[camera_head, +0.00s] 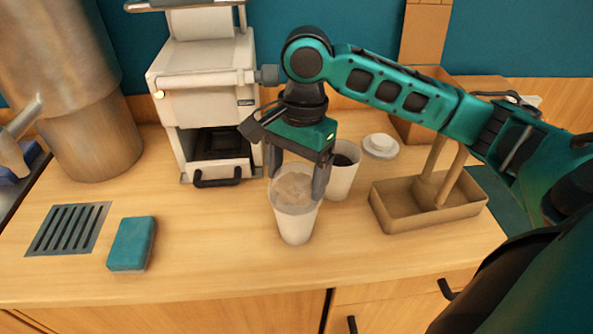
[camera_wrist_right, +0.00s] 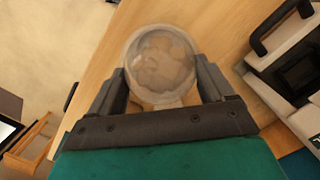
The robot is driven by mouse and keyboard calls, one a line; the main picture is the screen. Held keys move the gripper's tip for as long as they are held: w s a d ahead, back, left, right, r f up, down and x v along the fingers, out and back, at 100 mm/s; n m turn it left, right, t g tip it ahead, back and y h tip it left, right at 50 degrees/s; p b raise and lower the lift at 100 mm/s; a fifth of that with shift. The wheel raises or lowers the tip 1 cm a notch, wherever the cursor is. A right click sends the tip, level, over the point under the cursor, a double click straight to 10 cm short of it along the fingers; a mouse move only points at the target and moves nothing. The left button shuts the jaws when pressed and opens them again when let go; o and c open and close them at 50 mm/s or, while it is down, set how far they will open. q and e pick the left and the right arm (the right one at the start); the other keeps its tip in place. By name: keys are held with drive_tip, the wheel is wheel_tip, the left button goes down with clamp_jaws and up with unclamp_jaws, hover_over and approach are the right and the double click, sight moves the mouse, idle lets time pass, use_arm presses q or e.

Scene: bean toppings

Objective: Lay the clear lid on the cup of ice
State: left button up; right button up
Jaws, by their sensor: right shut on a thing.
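The cup of ice (camera_head: 295,222) stands upright on the wooden counter, near its front edge, with pale ice inside. My right gripper (camera_head: 299,180) is directly over it, pointing down, its fingers on either side of the rim. The right gripper is shut on the clear lid, which shows as a round transparent disc (camera_wrist_right: 160,62) between the fingers in the right wrist view, with ice visible through it. The lid is at the cup's mouth; I cannot tell whether it touches the rim all round.
A second cup with dark contents (camera_head: 343,172) stands close behind the right finger. A white round item (camera_head: 380,146) and a tan tray (camera_head: 410,215) lie to the right. A white machine (camera_head: 205,90) stands behind left. A teal sponge (camera_head: 132,243) and drain grate (camera_head: 68,229) are left.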

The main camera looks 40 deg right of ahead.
idle(0.6)
drive_tip(key=shift+f, duration=0.4)
idle(0.6)
drive_tip(key=o, duration=0.9)
drive_tip(key=shift+c, duration=0.2)
drive_tip(key=shift+r, duration=3.55)
drive_tip(key=shift+s+f, duration=0.1)
